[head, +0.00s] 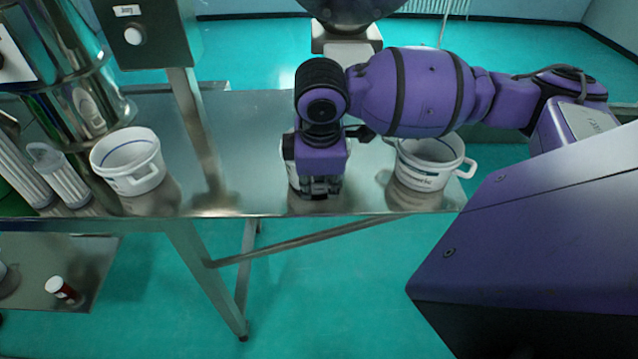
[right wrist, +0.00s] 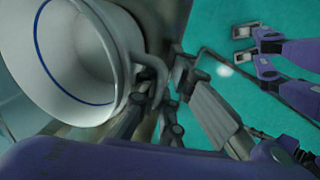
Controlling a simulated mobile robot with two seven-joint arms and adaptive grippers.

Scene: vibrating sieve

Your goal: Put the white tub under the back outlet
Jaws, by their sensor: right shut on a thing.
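My right gripper (head: 320,188) points down over the bench's front part and is shut on the handle of a white tub. In the head view the gripper hides most of this held tub (head: 291,165). The right wrist view shows the tub (right wrist: 75,55) with a blue line inside and its handle (right wrist: 152,80) between the fingers. A second white tub (head: 128,165) stands at the left beside the steel machine (head: 95,85). A third white tub (head: 425,170) stands at the bench's right end. My left gripper (right wrist: 244,45) shows in the right wrist view, fingertips apart. I cannot make out the back outlet.
The steel bench (head: 245,150) is clear between the left tub and the held one, except for a metal post (head: 200,130) under a grey control box (head: 150,35). Ribbed cylinders (head: 62,178) stand far left. A small red-and-white jar (head: 60,289) sits on a lower shelf.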

